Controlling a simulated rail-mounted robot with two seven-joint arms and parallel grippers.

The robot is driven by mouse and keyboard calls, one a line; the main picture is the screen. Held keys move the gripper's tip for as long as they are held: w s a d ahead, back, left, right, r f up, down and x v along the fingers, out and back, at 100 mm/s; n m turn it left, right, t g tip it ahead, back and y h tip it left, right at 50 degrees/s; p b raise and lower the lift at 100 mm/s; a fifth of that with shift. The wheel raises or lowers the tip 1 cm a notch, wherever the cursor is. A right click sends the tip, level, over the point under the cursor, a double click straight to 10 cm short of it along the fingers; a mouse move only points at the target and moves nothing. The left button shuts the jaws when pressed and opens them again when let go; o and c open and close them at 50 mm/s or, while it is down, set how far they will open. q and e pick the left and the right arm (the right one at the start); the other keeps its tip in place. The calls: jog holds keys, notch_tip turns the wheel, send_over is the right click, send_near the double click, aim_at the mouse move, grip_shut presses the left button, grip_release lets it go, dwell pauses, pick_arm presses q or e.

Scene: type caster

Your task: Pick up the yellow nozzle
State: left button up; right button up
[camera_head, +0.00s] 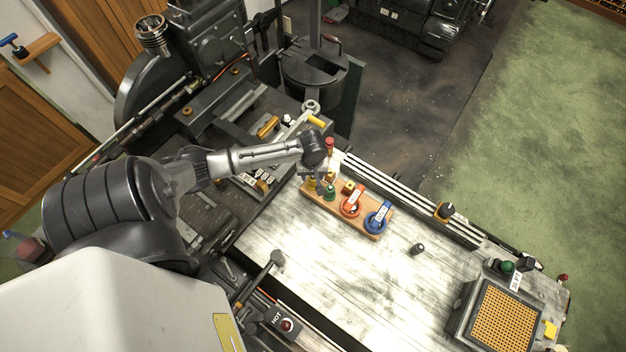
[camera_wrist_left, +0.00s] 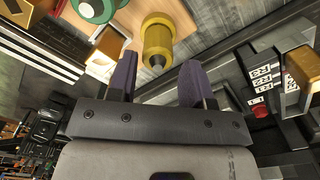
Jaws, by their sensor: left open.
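The yellow nozzle (camera_head: 312,184) stands on a wooden board (camera_head: 360,223), at its left end, beside a green nozzle (camera_head: 330,194). My left gripper (camera_head: 322,178) is over this end of the board and partly covers the nozzle in the head view. In the left wrist view the yellow nozzle (camera_wrist_left: 157,38) is just past the open fingers of my left gripper (camera_wrist_left: 158,66). Its dark tip points back between the two fingertips, and a gap shows on both sides. The green nozzle (camera_wrist_left: 95,8) also shows there, farther left. My right gripper is not in view.
Metal rails (camera_head: 392,184) run along the table's far edge. A small dark knob (camera_head: 418,249) stands on otherwise clear tabletop, left of an orange gridded box (camera_head: 503,317).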

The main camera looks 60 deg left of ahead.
aim_at(313, 177)
pick_arm(q)
jog(key=shift+w+d+f, duration=0.1)
jog(key=shift+f, duration=2.15)
jog(key=c, duration=0.7)
notch_tip(313, 177, up, 10)
jog(key=shift+r, duration=0.1)
